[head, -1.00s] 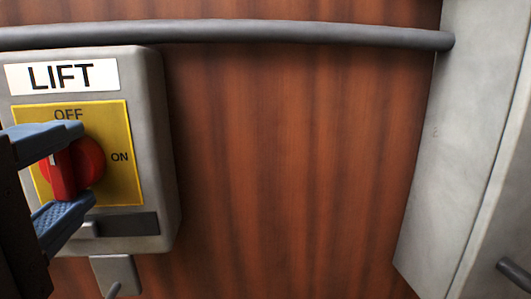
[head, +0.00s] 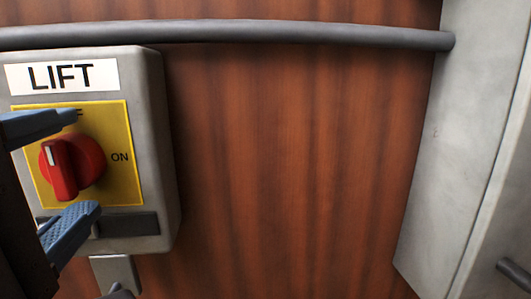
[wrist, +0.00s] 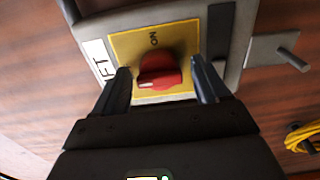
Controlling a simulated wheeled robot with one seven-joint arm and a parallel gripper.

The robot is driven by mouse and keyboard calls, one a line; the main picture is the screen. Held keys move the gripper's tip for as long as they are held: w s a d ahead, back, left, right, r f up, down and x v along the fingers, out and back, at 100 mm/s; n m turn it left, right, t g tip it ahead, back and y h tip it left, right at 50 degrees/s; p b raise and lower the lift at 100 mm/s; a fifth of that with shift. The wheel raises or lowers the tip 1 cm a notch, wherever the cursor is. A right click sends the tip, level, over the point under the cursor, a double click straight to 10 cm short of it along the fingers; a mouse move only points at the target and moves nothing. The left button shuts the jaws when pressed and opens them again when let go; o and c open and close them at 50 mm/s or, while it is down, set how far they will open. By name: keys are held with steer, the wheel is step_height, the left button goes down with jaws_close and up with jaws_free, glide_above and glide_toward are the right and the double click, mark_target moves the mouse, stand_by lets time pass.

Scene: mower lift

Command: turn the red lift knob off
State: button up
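The red lift knob (head: 75,168) sits on a yellow plate (head: 124,185) on the grey lift box (head: 155,120). Its raised grip stands nearly upright, with the white mark at the top end, toward the OFF side. ON is printed to the right; the OFF lettering is mostly hidden behind the upper finger. My gripper (head: 86,160) is open, one finger above the knob and one below, with clear gaps. In the wrist view, my gripper (wrist: 160,66) has a finger on each side of the knob (wrist: 160,73), neither touching it.
A dark rail (head: 290,33) runs across the wood panel (head: 290,160) above the box. A grey post (head: 460,150) stands at the right. A smaller grey fitting (wrist: 278,48) with a lever is beside the box, and a yellow cable (wrist: 303,137) lies at right in the wrist view.

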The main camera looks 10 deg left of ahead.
steer(key=shift+s, duration=0.1)
steer(key=b+v, duration=0.1)
steer(key=v, duration=0.6)
steer(key=shift+s+d, duration=0.15)
steer(key=shift+s, duration=0.15)
